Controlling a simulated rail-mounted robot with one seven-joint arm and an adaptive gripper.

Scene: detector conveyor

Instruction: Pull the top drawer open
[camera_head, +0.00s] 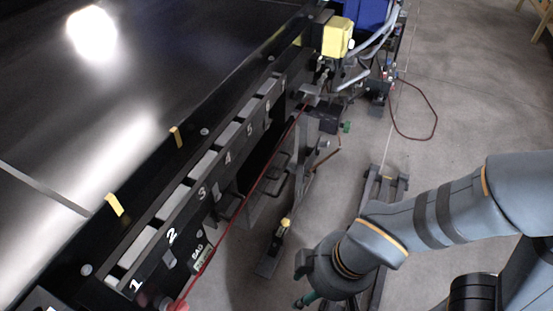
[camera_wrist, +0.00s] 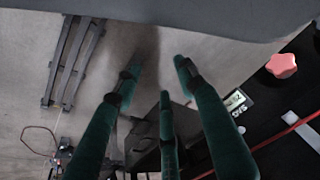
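A grey drawer unit (camera_head: 262,203) with dark bar handles sits under the conveyor's edge in the head view, partly hidden by the conveyor rail. I cannot tell from here whether its top drawer is shut. In the wrist view a dark box-like shape (camera_wrist: 146,137) shows behind the fingers; it may be the same unit. My gripper (camera_wrist: 159,76) has green fingers spread apart with nothing between them. In the head view only a green fingertip of my gripper (camera_head: 308,298) shows at the bottom; it is apart from the drawer unit, nearer the bottom edge.
The black conveyor (camera_head: 60,150) with a numbered rail fills the left. A red cord (camera_head: 243,202) runs along its side, in front of the drawer area. Metal stands (camera_head: 277,240) and a floor frame (camera_head: 384,190) stand nearby. A pink knob (camera_wrist: 281,65) is at right.

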